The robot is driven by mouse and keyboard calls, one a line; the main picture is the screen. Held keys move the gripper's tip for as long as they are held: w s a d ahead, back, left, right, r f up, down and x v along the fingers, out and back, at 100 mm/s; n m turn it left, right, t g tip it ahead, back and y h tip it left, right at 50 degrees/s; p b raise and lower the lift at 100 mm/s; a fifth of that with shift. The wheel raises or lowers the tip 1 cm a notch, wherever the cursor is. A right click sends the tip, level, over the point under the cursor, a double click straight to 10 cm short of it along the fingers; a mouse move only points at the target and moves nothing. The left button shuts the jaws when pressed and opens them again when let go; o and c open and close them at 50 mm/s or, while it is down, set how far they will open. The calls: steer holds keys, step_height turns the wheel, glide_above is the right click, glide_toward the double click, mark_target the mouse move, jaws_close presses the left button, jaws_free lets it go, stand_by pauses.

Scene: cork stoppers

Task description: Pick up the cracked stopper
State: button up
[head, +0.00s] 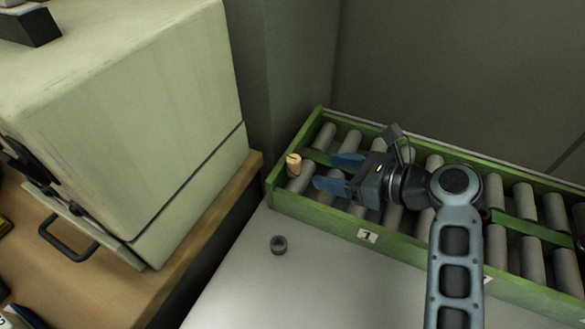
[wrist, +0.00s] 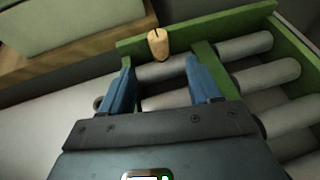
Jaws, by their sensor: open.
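The cracked stopper (head: 294,164) is a small tan cork with a dark crack line on its top. It stands at the left end of the green roller tray (head: 330,218). In the wrist view the stopper (wrist: 158,44) shows ahead, between and beyond the fingertips, with the crack at its top. My gripper (head: 337,172) is open, its two blue fingers pointing left at the stopper with a gap left between. In the wrist view my gripper (wrist: 160,72) is empty between the fingers. Whether the stopper touches the end wall is hard to tell.
Grey rollers (head: 348,141) fill the tray, with green side walls around them. A cream cabinet (head: 150,110) stands on a wooden top (head: 215,200) at the left. A number label (head: 367,236) marks the tray front.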

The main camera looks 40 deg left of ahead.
mark_target(299, 164)
steer(key=x, duration=0.6)
steer(key=shift+s+a+r, duration=0.15)
steer(key=shift+a+r, duration=0.05)
steer(key=shift+a+f, duration=0.3)
steer(key=shift+a, duration=0.3)
steer(key=c, duration=1.1)
